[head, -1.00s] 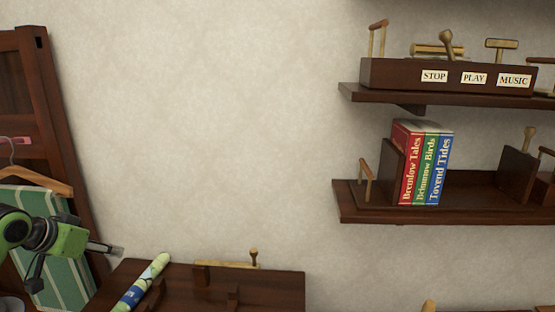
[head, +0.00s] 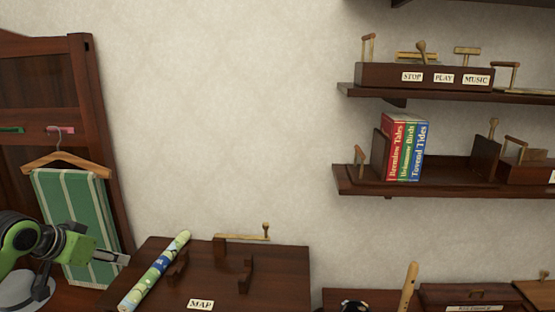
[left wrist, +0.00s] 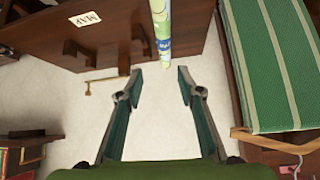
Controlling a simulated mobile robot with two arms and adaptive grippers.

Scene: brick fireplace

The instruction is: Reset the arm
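My left gripper (head: 112,257) is at the lower left of the head view, in front of the green striped cloth. In the left wrist view, my left gripper (left wrist: 160,74) has its two fingers spread apart with nothing between them. A rolled map (head: 155,270) lies slanted along the left side of the dark wooden box labelled MAP (head: 225,285). In the left wrist view, the rolled map (left wrist: 162,28) shows beyond the fingertips, apart from them. My right gripper is not in view.
A green striped cloth (head: 80,215) hangs on a wooden hanger (head: 67,162) at a dark cabinet (head: 85,130). Books (head: 405,148) stand on a wall shelf (head: 460,188); the STOP, PLAY, MUSIC box (head: 425,76) is above. The pale wall (head: 230,120) between is bare.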

